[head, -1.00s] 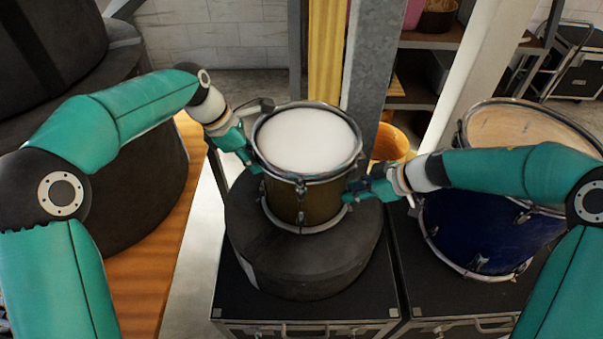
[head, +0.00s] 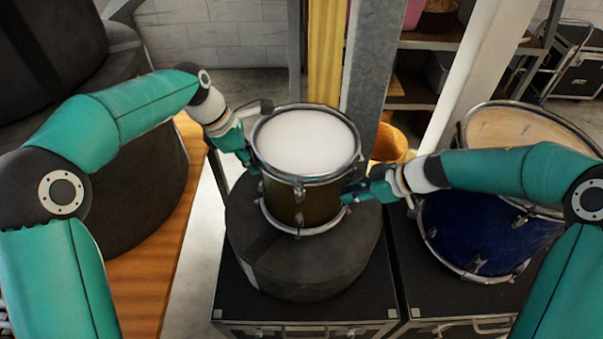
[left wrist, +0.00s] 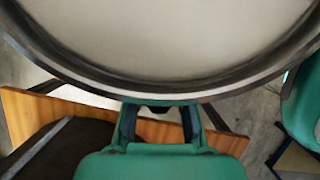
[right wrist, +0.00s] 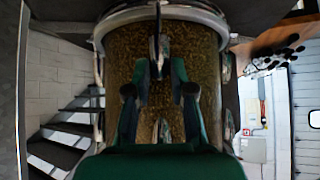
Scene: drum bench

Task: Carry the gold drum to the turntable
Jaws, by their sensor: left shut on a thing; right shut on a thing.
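The gold drum (head: 318,208), with a white head and metal hoops, stands upright on or just above a round black case (head: 305,265); I cannot tell if they touch. My left gripper (head: 252,163) is shut on the drum's left side near the top hoop. In the left wrist view the drum's rim (left wrist: 165,92) hides the fingertips. My right gripper (head: 353,194) is shut on the drum's right side, lower down. The right wrist view shows the gold shell (right wrist: 125,60) with my right fingers (right wrist: 160,75) at a metal fitting. I cannot pick out a turntable.
The round case sits on a black flight case (head: 385,290). A blue drum (head: 480,225) stands close on the right. A wooden table (head: 165,270) with large black round cases (head: 120,205) is on the left. An upright metal post (head: 370,65) and an orange bucket (head: 390,146) are behind.

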